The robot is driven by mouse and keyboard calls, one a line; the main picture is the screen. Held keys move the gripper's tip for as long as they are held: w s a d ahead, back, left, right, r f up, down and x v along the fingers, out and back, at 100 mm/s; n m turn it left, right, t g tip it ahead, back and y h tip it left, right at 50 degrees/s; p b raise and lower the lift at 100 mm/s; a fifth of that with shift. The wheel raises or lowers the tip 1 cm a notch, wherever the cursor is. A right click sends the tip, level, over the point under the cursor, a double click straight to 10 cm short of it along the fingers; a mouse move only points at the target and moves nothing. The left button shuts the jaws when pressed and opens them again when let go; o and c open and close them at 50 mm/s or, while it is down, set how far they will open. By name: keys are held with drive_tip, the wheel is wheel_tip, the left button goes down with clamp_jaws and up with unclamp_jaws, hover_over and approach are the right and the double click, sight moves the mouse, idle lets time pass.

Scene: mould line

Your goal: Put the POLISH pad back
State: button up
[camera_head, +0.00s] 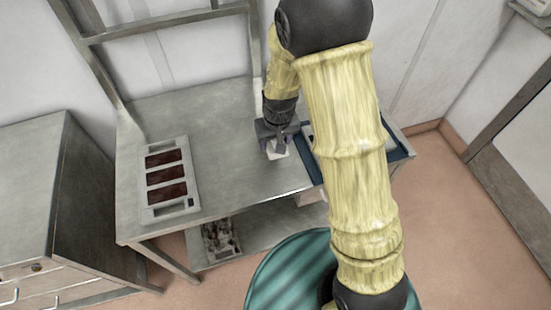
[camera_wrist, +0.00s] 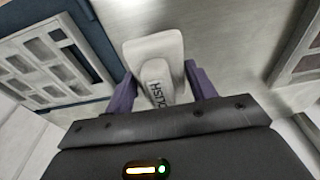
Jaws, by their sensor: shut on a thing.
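The white POLISH pad (camera_wrist: 152,52) is in my gripper (camera_wrist: 160,72); part of its dark lettering, ending in "LISH", shows in the wrist view. The purple fingers are shut on its sides. In the head view the pad (camera_head: 277,152) is a small pale shape below my gripper (camera_head: 276,140), over the middle of the bench. I cannot tell whether it touches the bench top. A blue tray (camera_wrist: 92,30) with a pale slotted rack (camera_wrist: 48,66) lies left of the pad in the wrist view. In the head view my arm hides much of the tray (camera_head: 397,146).
A pale mould plate (camera_head: 151,205) with 3 dark red cavities lies on the left of the metal bench (camera_head: 225,115). The bench top between the plate and my gripper is clear. A grey cabinet (camera_head: 35,190) stands at the left. A lower shelf (camera_head: 255,237) holds a bin.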

hover_over(275, 162)
drive_tip(key=shift+s+f, duration=0.2)
drive_tip(key=shift+f, duration=1.9)
drive_tip(key=shift+f+p, duration=0.65)
drive_tip(key=shift+f, duration=1.45)
drive_tip(key=shift+f, duration=0.1)
drive_tip(key=o, duration=0.9)
drive_tip(key=r, duration=0.4)
drive_tip(key=s+r+b, duration=0.1)
drive_tip(key=r, duration=0.3)
drive_tip(key=r+b, duration=0.1)
drive_tip(key=r, duration=0.3)
drive_tip(key=shift+s+d, duration=0.3)
drive_tip(key=shift+s, duration=0.1)
